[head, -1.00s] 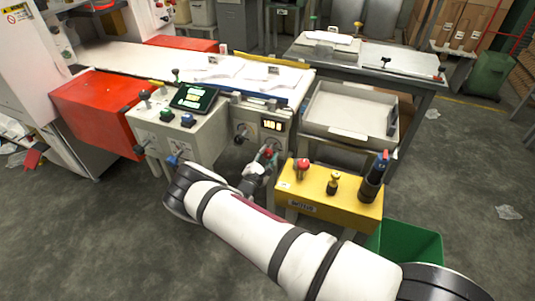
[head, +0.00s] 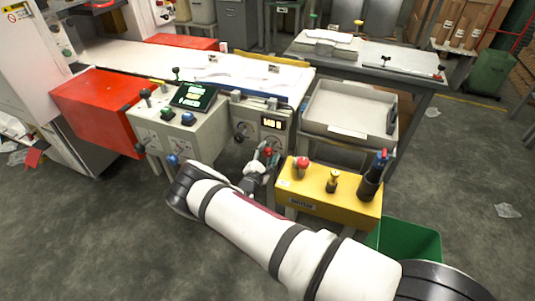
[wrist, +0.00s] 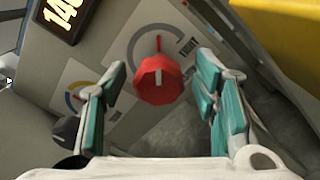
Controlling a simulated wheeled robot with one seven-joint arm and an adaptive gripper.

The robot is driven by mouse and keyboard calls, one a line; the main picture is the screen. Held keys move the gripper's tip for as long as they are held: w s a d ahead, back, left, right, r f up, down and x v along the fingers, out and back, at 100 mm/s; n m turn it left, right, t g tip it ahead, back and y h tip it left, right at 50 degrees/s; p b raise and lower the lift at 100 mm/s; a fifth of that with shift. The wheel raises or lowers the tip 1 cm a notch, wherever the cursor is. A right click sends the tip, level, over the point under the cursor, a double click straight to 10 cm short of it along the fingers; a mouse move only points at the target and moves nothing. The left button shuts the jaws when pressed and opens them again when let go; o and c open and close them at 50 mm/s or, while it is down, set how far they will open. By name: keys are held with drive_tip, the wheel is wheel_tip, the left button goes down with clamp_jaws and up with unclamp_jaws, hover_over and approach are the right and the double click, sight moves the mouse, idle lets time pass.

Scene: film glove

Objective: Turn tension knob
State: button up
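The red faceted knob (wrist: 159,80) with a pale pointer line sits on a grey panel below a dial arc. It also shows small in the head view (head: 268,153). I cannot read its label well enough to confirm it is the tension knob. My gripper (wrist: 161,92) is open, its teal-padded fingers on the left and right of the knob with a gap on each side. In the head view my gripper (head: 264,160) is at the front of the panel, partly hidden by my arm.
A lit display (wrist: 66,14) is on the panel. A dark knob (wrist: 67,129) with a coloured dial is at left. A yellow box (head: 330,195) with several controls stands just right of my gripper. A green bin (head: 410,243) is below it.

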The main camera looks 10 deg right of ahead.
drive_tip(key=shift+a, duration=0.1)
drive_tip(key=v, duration=1.2)
drive_tip(key=s+d+r+m+g+p, duration=0.2)
drive_tip(key=s+d+r+m+g, duration=0.25)
drive_tip(key=r, duration=0.65)
drive_tip(key=s+d+r+m+g+p, duration=0.2)
drive_tip(key=s+d+r+m+g, duration=0.25)
drive_tip(key=r, duration=0.65)
drive_tip(key=s+d+r+m+g+p, duration=0.1)
drive_tip(key=s+d+r+m+g, duration=0.3)
drive_tip(key=r, duration=0.7)
drive_tip(key=s+a+r+m+t+y+p, duration=0.1)
drive_tip(key=s+r+m+y+p, duration=0.1)
drive_tip(key=s+r, duration=0.5)
drive_tip(key=s+a+r+m+y+p, duration=0.1)
drive_tip(key=s+r+y, duration=0.4)
drive_tip(key=s, duration=0.8)
drive_tip(key=s+a+r+m+t+y+p, duration=0.1)
drive_tip(key=s+a+r+m+y+p, duration=0.1)
drive_tip(key=s+r, duration=0.8)
drive_tip(key=shift+a+m+t+y+p, duration=0.3)
drive_tip(key=shift+a+y+p, duration=0.4)
drive_tip(key=shift+y+p, duration=0.1)
